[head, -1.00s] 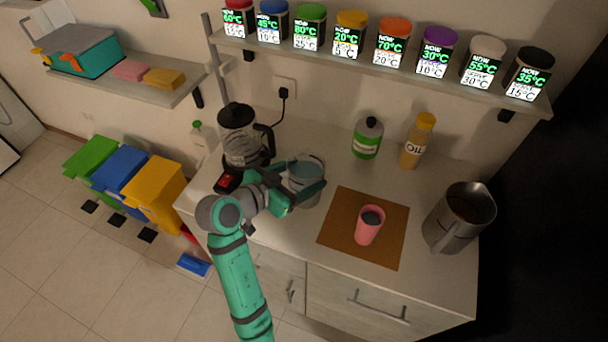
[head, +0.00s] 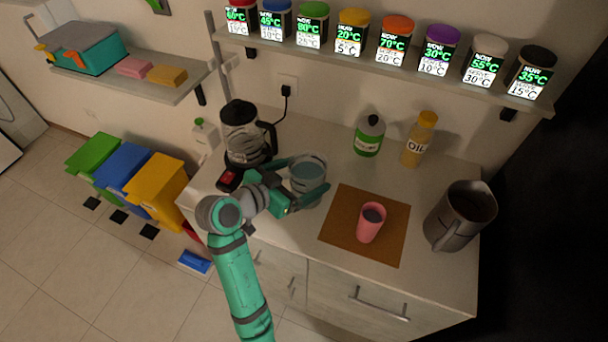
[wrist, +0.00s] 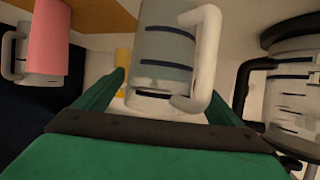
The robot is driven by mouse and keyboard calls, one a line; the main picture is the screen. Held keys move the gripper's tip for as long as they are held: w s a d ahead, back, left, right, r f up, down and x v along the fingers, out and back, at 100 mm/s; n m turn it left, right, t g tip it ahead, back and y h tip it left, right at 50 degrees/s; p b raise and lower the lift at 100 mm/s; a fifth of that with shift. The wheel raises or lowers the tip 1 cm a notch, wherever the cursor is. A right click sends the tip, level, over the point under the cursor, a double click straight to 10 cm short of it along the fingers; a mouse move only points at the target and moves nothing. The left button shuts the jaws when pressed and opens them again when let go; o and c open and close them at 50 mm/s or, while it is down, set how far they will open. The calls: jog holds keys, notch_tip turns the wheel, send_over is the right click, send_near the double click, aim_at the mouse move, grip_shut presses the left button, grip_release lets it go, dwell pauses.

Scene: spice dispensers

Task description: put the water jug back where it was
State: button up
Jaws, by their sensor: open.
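The water jug (head: 308,174) is a clear, bluish jug standing upright on the counter, just right of the coffee maker. In the wrist view the jug (wrist: 163,58) shows dark level marks and a white handle on its right side. My gripper (head: 304,181) is open around the jug, with one finger on each side of it. In the wrist view the fingers (wrist: 160,95) are spread wide, apart from the jug's walls. The jug's lower left part is partly hidden by my gripper in the head view.
The coffee maker (head: 245,137) stands close on the left. A pink cup (head: 371,225) is on a brown mat (head: 341,215) to the right. A steel pitcher (head: 459,217), a green-labelled bottle (head: 369,136) and an oil bottle (head: 418,141) stand farther off. The shelf (head: 390,72) hangs above.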

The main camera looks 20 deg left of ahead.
jog(key=v, duration=1.1)
jog(key=shift+s+a, duration=0.15)
jog(key=shift+s, duration=0.05)
